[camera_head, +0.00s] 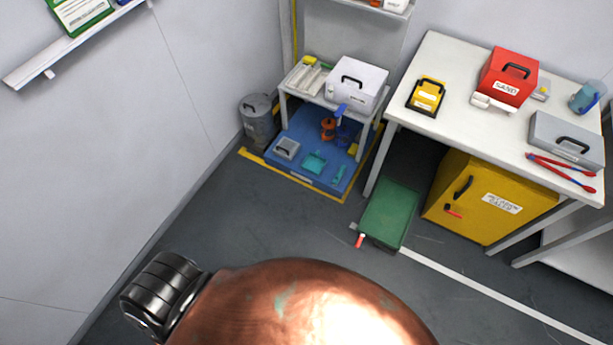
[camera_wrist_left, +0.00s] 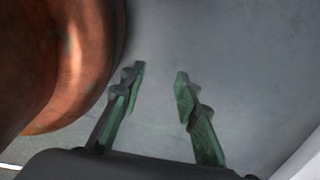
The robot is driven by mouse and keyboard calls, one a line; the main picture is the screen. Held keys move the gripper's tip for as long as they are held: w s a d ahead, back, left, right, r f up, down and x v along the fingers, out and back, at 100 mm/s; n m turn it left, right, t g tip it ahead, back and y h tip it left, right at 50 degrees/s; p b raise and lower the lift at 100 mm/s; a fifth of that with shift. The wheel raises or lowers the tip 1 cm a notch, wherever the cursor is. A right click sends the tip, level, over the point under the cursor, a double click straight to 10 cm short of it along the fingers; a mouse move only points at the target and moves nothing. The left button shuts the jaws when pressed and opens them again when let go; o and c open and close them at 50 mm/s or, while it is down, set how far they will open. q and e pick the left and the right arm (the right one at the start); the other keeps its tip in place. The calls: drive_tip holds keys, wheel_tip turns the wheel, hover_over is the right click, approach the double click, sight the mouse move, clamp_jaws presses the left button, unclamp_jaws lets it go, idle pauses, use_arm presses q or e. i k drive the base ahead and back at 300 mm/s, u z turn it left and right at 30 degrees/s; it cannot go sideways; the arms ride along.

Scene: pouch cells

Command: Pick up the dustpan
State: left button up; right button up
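A teal, flat, pan-shaped thing (camera_head: 314,162), which looks like the dustpan, lies on a blue mat (camera_head: 306,182) under a small white table in the head view. A smaller teal piece (camera_head: 339,174), perhaps a brush, lies to its right; it is too small to be sure. My left gripper (camera_wrist_left: 160,72) shows only in the left wrist view. Its two green-lined fingers are apart with nothing between them, above grey floor. The dustpan is not in that view. My right gripper is not in view.
A grey bin (camera_head: 258,122) stands left of the mat. A grey box (camera_head: 287,148) and orange and blue items share the mat. A green box (camera_head: 389,213) and yellow cabinet (camera_head: 487,197) stand to the right. The grey floor in front of the mat is clear.

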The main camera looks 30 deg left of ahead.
sight(313, 163)
drive_tip(key=z, duration=0.05)
drive_tip(key=k, duration=0.55)
drive_tip(key=u, duration=1.05)
drive_tip(key=i, duration=0.8)
drive_tip(key=u, duration=0.7)
drive_tip(key=i, duration=0.85)
drive_tip(key=z, duration=0.45)
drive_tip(key=i, duration=0.8)
drive_tip(key=z, duration=1)
drive_tip(key=i, duration=0.3)
drive_tip(key=z, duration=0.25)
